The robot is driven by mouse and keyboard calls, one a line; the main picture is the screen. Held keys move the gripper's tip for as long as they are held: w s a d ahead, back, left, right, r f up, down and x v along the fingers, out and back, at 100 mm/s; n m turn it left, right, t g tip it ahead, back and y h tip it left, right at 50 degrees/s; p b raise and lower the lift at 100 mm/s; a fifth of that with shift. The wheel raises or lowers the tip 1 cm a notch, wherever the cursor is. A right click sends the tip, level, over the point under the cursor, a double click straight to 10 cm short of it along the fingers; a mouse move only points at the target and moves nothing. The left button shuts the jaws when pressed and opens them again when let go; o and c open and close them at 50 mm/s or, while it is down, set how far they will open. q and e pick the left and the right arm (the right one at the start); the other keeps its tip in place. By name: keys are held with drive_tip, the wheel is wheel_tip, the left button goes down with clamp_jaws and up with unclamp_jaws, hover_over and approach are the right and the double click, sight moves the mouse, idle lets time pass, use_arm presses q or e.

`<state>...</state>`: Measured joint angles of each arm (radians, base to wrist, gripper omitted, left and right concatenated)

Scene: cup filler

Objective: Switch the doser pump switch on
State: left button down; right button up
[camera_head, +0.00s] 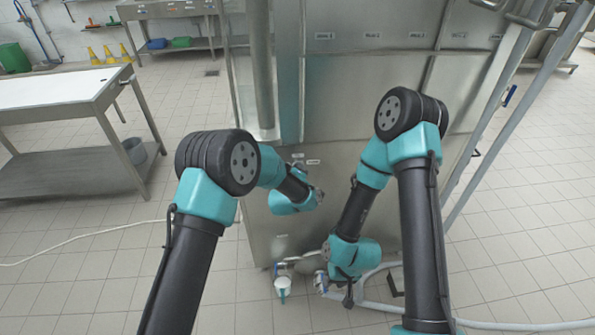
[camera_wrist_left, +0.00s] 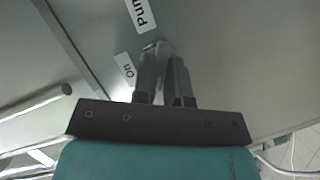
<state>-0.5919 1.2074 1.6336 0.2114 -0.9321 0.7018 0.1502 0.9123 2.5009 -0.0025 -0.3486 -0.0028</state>
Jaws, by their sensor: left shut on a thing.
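The pump switch (camera_wrist_left: 155,45) is a small grey knob on the steel panel in the left wrist view, mostly hidden behind the fingertips. Beside it are a white label reading "On" (camera_wrist_left: 125,68) and a partly cut-off label beginning "Pum" (camera_wrist_left: 141,15). My left gripper (camera_wrist_left: 164,58) is at the panel with its fingers close together, shut on the switch. In the head view my left gripper (camera_head: 318,196) is against the front of the steel machine, and the switch is hidden there. My right gripper (camera_head: 348,297) hangs low in front of the machine; its finger opening cannot be made out.
The steel machine (camera_head: 350,75) fills the middle, with small labels on its face. A white cup-like container (camera_head: 282,284) and pipes (camera_head: 385,268) are low at its base. A steel table (camera_head: 60,90) stands at the left.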

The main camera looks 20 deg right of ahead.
use_arm(q)
drive_tip(key=m+y, duration=0.1)
drive_tip(key=m, duration=0.1)
drive_tip(key=m+y, duration=0.2)
drive_tip(key=m, duration=0.1)
drive_tip(key=m+y, duration=0.2)
drive_tip(key=m, duration=0.1)
drive_tip(key=shift+d+r, duration=0.2)
drive_tip(key=shift+d, duration=0.1)
idle(0.3)
drive_tip(key=shift+m+y, duration=0.3)
drive_tip(key=shift+y, duration=0.1)
drive_tip(key=c, duration=1.2)
unclamp_jaws()
drive_tip(key=shift+g, duration=0.3)
drive_tip(key=shift+o, duration=0.2)
drive_tip(key=shift+s, duration=0.15)
drive_tip(key=v, duration=0.7)
drive_tip(key=shift+s, duration=0.15)
drive_tip(key=shift+a, duration=0.1)
